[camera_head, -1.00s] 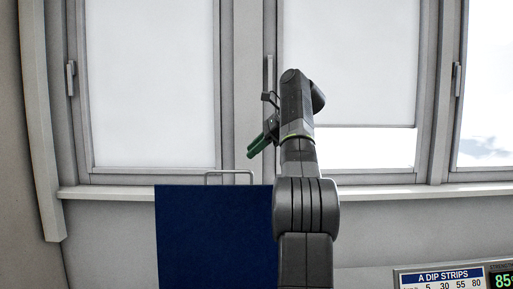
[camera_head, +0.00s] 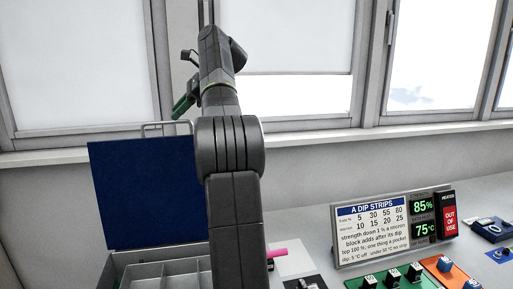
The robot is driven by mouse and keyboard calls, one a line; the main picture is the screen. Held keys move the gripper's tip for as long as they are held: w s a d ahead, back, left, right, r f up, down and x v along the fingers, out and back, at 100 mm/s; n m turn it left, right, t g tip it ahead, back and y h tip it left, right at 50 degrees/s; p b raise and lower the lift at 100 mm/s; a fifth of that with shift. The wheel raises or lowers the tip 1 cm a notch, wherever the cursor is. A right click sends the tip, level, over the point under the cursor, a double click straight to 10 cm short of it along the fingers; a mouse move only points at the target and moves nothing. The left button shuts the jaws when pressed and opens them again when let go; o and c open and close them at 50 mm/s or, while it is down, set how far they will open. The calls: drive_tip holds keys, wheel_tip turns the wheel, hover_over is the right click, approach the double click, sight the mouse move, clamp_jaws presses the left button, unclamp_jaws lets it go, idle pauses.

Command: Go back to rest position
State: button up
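My gripper (camera_head: 181,106) shows in the head view at the upper left of centre, with green fingers that point down and to the left. It is raised in front of the window, on the upright dark arm, clear of the bench. I see no object in the fingers. They are small and seen from the side, so I cannot tell whether they are open or shut.
An open case (camera_head: 165,261) with grey compartments stands low at left, its blue lid (camera_head: 143,193) upright. A pink item (camera_head: 277,253) lies beside my arm. At right are an A DIP STRIPS sign (camera_head: 372,229), green (camera_head: 391,279) and orange (camera_head: 452,272) blocks, and an OUT OF USE panel (camera_head: 449,215).

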sight(167, 122)
drive_tip(key=x, duration=0.6)
drive_tip(key=shift+s, duration=0.1)
drive_tip(key=shift+s, duration=0.15)
